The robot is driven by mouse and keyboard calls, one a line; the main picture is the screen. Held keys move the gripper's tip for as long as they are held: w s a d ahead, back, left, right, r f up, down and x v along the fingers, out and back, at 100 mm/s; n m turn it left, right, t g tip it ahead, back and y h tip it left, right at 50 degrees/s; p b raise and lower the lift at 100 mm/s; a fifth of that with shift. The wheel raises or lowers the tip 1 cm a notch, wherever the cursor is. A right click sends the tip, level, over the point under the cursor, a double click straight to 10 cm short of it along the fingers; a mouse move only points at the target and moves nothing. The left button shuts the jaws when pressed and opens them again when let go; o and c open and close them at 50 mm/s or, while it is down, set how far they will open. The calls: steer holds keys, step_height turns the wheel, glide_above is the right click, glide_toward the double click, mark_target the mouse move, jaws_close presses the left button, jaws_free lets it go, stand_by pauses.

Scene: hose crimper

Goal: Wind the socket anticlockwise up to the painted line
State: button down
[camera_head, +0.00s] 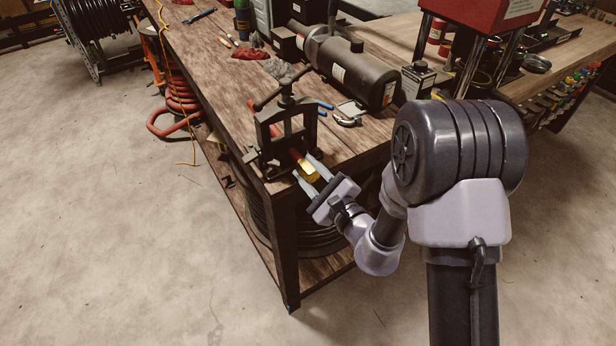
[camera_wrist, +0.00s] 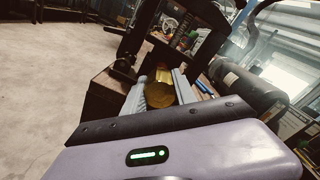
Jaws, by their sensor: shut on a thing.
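The socket (camera_head: 308,172) is a brass-coloured piece on the end of a red hose (camera_head: 295,155). The hose passes through a dark vise-like clamp (camera_head: 262,130) at the near corner of the wooden bench. My gripper (camera_head: 308,171) has its two pale fingers on either side of the socket and is shut on it. In the wrist view the brass socket (camera_wrist: 160,94) shows end-on between the fingers, with the clamp frame behind it. I cannot make out the painted line in either view.
The wooden bench (camera_head: 225,75) carries a dark cylindrical motor (camera_head: 362,75), blue pieces (camera_head: 325,105) and a red cloth (camera_head: 250,53) behind the clamp. A red machine (camera_head: 485,12) stands at the upper right.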

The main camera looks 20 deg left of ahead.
steer(key=n+b, duration=0.1)
steer(key=n, duration=0.1)
steer(key=n+b, duration=0.1)
steer(key=b, duration=0.1)
steer(key=n+b, duration=0.2)
steer(key=shift+s+f+n, duration=0.1)
steer(key=shift+f+n, duration=0.2)
steer(key=shift+f, duration=0.05)
steer(key=shift+r+n+b, duration=0.1)
steer(key=shift+n+b, duration=1.15)
steer(key=shift+n, duration=0.75)
steer(key=c, duration=1.4)
jaws_free()
steer(key=o, duration=0.4)
steer(key=shift+r, duration=0.1)
